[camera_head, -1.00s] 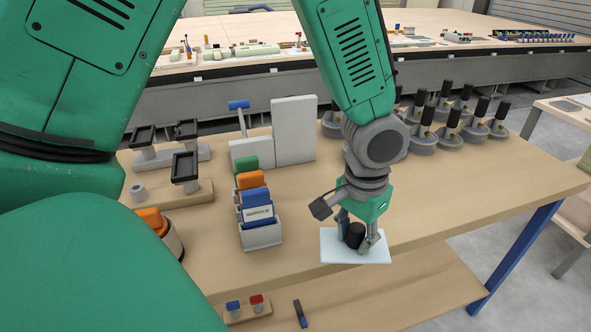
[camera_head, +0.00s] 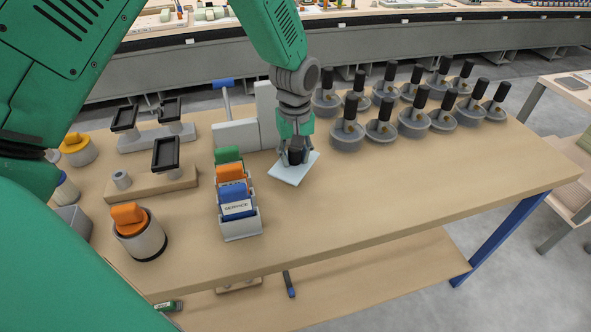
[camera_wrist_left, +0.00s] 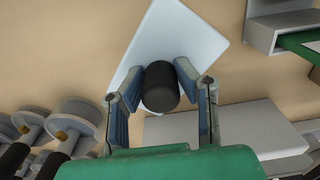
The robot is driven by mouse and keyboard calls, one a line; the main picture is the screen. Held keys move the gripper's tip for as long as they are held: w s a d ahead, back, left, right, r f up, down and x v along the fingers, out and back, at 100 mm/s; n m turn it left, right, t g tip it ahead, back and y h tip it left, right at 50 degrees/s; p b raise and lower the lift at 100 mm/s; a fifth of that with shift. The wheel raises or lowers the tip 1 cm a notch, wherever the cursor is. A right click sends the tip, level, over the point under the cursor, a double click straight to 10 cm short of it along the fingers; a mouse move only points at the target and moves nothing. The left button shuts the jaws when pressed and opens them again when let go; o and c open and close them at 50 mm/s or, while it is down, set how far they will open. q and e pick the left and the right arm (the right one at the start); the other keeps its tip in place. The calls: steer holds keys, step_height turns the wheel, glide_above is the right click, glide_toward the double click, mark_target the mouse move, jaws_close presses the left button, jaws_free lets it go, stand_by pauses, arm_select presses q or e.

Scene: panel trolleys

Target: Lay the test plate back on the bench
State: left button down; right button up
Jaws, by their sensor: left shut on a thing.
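The test plate (camera_head: 285,174) is a thin pale square with a black knob (camera_wrist_left: 160,88) on top. My left gripper (camera_head: 296,157) is shut on this knob. In the left wrist view, the fingers sit on both sides of the knob and the plate (camera_wrist_left: 185,35) spreads out beneath it. The plate is over the wooden bench (camera_head: 390,215), turned askew to its edges. I cannot tell whether it touches the bench top or hangs just above it. My right gripper is not in view.
A holder with coloured cards (camera_head: 240,226) stands left of the plate. Grey upright blocks (camera_head: 236,135) are behind it. Several grey discs with black handles (camera_head: 414,122) stand at back right. An orange-topped pot (camera_head: 139,240) is at front left. The bench's front right is clear.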

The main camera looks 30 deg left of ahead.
mark_target(295, 171)
arm_select(q)
steer(key=shift+f, duration=2.35)
steer(key=c, duration=1.2)
jaws_free()
step_height(295, 171, up, 12)
steer(key=shift+r, duration=0.1)
